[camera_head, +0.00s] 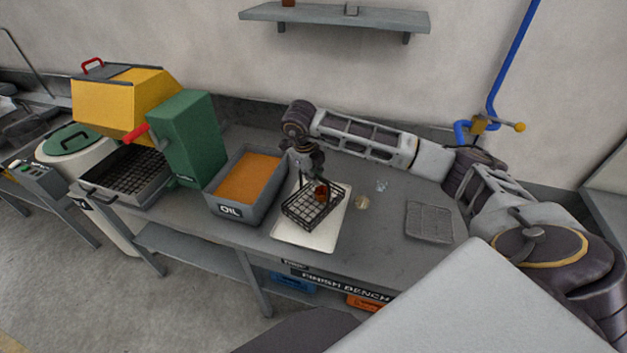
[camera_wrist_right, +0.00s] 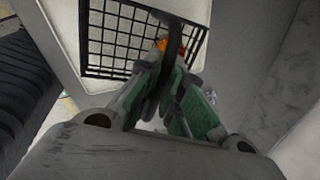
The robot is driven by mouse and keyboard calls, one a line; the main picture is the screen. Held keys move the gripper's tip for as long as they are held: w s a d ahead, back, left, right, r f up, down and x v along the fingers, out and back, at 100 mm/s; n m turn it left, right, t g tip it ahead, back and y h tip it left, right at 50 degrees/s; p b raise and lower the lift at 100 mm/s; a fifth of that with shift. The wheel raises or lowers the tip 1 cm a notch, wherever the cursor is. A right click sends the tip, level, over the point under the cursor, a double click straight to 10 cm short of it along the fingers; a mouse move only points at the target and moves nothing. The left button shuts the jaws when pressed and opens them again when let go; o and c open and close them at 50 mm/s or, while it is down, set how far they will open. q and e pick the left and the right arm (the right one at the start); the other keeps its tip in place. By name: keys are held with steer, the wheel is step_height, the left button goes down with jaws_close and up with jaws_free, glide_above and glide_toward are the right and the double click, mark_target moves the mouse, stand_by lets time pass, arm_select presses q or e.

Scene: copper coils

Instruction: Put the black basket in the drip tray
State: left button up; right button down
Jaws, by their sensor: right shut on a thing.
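The black basket (camera_head: 299,213) is a wire grid basket with a reddish-brown piece (camera_head: 321,193) inside. It shows over the pale, flat tray (camera_head: 306,241), which looks like the drip tray; I cannot tell whether the basket touches it. My right gripper (camera_head: 317,177) comes down from above and is shut on the basket's handle. In the right wrist view, the dark curved handle (camera_wrist_right: 171,55) runs between the green-padded fingers (camera_wrist_right: 168,97), with the basket grid (camera_wrist_right: 105,40) beyond. My left gripper is not in view.
A grey bin marked OIL (camera_head: 229,211) holds orange liquid just left of the pale tray. A green and yellow machine (camera_head: 190,140) stands at left. A shelf (camera_head: 335,16) hangs above.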

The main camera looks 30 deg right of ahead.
steer(key=shift+a+x, duration=0.25)
steer(key=shift+x, duration=0.85)
steer(key=shift+s+f, duration=0.1)
steer(key=shift+f, duration=0.15)
steer(key=c, duration=1.6)
jaws_free()
steer(key=shift+o, duration=0.2)
steer(key=shift+r, duration=0.1)
steer(key=b+v, duration=0.1)
steer(key=v, duration=1.1)
steer(key=shift+b, duration=0.35)
